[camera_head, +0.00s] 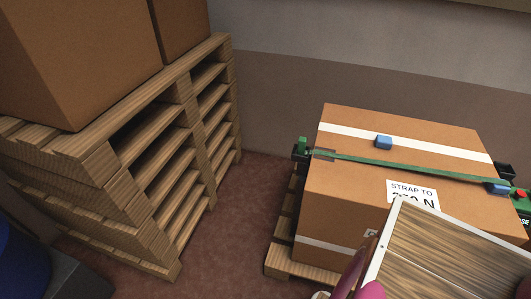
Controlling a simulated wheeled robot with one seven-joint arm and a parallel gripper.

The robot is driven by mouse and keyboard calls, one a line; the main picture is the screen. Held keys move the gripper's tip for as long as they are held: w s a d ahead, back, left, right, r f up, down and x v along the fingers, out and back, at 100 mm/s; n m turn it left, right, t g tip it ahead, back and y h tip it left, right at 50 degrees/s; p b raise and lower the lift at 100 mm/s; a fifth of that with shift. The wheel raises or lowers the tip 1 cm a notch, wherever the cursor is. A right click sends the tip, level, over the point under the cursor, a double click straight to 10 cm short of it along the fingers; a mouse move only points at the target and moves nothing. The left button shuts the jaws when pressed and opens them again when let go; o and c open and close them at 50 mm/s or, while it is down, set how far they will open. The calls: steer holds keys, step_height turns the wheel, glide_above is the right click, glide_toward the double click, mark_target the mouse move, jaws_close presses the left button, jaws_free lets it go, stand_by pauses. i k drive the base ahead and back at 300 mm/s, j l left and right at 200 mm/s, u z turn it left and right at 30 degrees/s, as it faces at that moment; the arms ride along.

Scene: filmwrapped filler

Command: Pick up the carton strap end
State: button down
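A large brown carton (345,200) with white tape bands stands on a wooden pallet at the right. A green strap (410,167) runs across its top from left to right. A small blue block (383,142) rests on the carton top behind the strap, and another blue piece (497,188) sits at the strap's right end. I cannot tell which piece is the strap end.
A label reading "STRAP TO" (411,190) is on the carton, partly covered by a wood-grained panel (455,262) with a white rim in the near right. Stacked pallets (150,150) bearing cartons (80,60) stand left. Reddish floor (235,225) between the pallets is clear.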

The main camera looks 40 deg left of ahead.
mark_target(301, 144)
steer(key=u, duration=1.35)
